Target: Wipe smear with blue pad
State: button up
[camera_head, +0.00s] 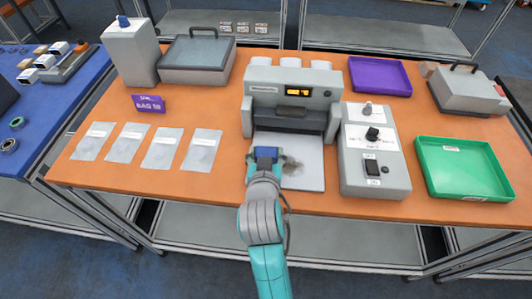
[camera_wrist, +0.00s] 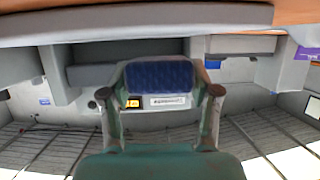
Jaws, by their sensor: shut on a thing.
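The blue pad (camera_head: 266,152) is held in my gripper (camera_head: 265,158), which is shut on it. In the wrist view the pad (camera_wrist: 158,74) spans between the two fingers of my gripper (camera_wrist: 160,92). The dark grey smear (camera_head: 293,168) lies on the pale plate (camera_head: 309,180) in front of the grey machine (camera_head: 291,97). My gripper is over the left part of the plate, left of the smear. I cannot tell whether the pad touches the plate.
Several clear bags (camera_head: 163,149) lie left of the plate. A grey control box (camera_head: 372,160) with knobs stands close on the right. A green tray (camera_head: 462,169) and a purple tray (camera_head: 380,77) are farther right. The orange table (camera_head: 225,190) is bare at the front left.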

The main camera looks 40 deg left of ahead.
jog(key=shift+f, duration=1)
dwell(0.3)
